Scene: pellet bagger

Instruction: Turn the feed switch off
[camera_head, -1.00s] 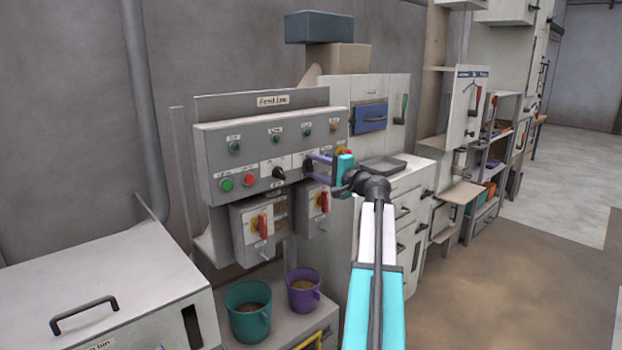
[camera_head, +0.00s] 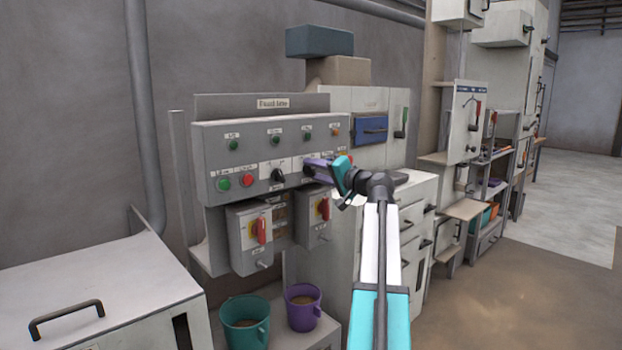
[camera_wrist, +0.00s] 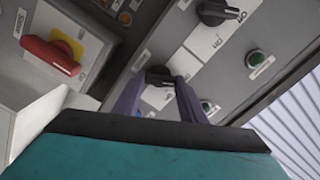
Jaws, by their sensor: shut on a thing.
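A grey control panel (camera_head: 215,160) carries two black rotary switches; which one is the feed switch I cannot read. One black switch (camera_head: 278,175) stands free on the panel's lower row and also shows at the top of the wrist view (camera_wrist: 213,12). My gripper (camera_head: 310,167) is at the other black switch, to the right. In the wrist view my gripper (camera_wrist: 160,85) has its two purple fingers on either side of that black switch (camera_wrist: 158,74), shut on it.
A green button (camera_head: 223,184) and a red button (camera_head: 247,180) sit left on the panel. Below hang two boxes with red handles (camera_head: 261,230) (camera_head: 325,208). A teal bucket (camera_head: 245,325) and a purple bucket (camera_head: 303,308) stand underneath.

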